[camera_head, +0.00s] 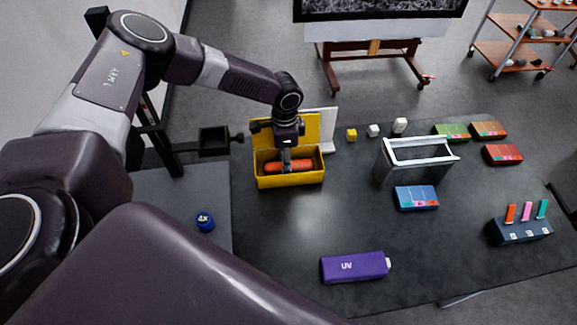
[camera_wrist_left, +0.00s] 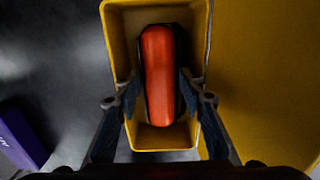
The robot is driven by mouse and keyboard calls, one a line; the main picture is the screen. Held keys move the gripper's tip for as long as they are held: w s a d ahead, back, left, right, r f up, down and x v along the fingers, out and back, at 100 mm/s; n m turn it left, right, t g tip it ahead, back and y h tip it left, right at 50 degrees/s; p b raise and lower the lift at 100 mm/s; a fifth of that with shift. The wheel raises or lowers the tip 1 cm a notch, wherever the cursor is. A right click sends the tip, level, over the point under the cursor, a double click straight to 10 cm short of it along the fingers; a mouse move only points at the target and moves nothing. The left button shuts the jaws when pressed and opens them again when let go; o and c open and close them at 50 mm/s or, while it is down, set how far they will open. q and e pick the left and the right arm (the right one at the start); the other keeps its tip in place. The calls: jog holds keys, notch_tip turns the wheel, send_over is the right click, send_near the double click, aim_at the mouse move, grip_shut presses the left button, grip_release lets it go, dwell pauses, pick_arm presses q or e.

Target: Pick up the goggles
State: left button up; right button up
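The goggles (camera_head: 289,166), an orange-red rounded piece with dark edges, lie inside an open yellow box (camera_head: 292,182). The goggles also show in the left wrist view (camera_wrist_left: 159,72), lengthwise in the box (camera_wrist_left: 204,28). My left gripper (camera_head: 286,163) points down into the box over the goggles. In the left wrist view its fingers (camera_wrist_left: 158,92) are spread, one on each side of the goggles. The left finger looks slightly apart from them; the right one is very close, and contact there is unclear. My right gripper is not in view.
The box's yellow lid (camera_head: 312,128) stands raised at its back. A purple UV case (camera_head: 352,267), a blue box (camera_head: 416,198), a metal-framed holder (camera_head: 421,152) and a marker stand (camera_head: 522,231) sit on the dark table. Bare table lies between the yellow box and the purple case.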

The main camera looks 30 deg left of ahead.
pick_arm(q)
jog(key=c, duration=0.8)
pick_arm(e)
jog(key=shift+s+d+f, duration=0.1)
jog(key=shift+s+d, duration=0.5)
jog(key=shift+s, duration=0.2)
